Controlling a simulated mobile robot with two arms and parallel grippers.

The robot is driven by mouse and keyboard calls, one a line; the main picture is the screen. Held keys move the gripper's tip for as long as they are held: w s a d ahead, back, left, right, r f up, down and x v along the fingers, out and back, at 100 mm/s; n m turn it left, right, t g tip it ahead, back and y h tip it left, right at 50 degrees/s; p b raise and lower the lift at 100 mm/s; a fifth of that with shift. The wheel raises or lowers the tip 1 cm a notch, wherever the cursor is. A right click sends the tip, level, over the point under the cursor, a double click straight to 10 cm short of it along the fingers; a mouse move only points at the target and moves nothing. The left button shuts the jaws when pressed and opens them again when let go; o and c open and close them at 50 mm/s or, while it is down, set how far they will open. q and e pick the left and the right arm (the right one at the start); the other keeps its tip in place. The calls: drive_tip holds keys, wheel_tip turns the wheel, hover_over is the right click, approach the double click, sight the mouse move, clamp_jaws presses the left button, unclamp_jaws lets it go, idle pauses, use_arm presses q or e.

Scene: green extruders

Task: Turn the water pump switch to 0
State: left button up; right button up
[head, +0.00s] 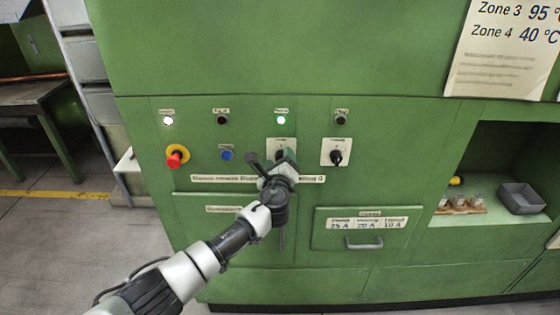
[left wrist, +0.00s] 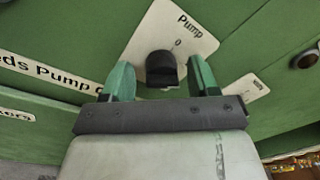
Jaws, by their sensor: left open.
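The pump switch is a black rotary knob (left wrist: 161,66) on a pale plate marked "Pump" with a "0" above the knob. In the head view the pump plate (head: 283,143) is mostly covered by my left gripper (head: 280,160). In the left wrist view my left gripper (left wrist: 161,78) is open, with one green finger on each side of the knob. I cannot tell whether either finger touches it. The knob's pointer direction is not clear. My right gripper is not in view.
Right of the pump switch is another black rotary switch (head: 337,157). To the left are a blue button (head: 226,155) and a red emergency button (head: 175,159). Lamps sit above. A handled drawer (head: 365,243) is below; an open recess with a grey bin (head: 522,198) is right.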

use_arm(q)
drive_tip(key=c, duration=0.9)
drive_tip(key=shift+f+n+b, duration=0.25)
drive_tip(key=shift+n+b, duration=0.25)
drive_tip(key=shift+b, duration=0.35)
drive_tip(key=n+b, duration=0.2)
drive_tip(key=b, duration=0.1)
drive_tip(key=n+b, duration=0.5)
drive_tip(key=b, duration=0.1)
drive_tip(key=shift+f+n, duration=0.25)
drive_tip(key=shift+n, duration=0.15)
drive_tip(key=shift+r+n+t+y+b, duration=0.1)
drive_tip(key=shift+n+t+y+b, duration=0.2)
drive_tip(key=shift+n+b, duration=1.55)
drive_tip(key=o, duration=0.9)
drive_tip(key=shift+r, duration=0.15)
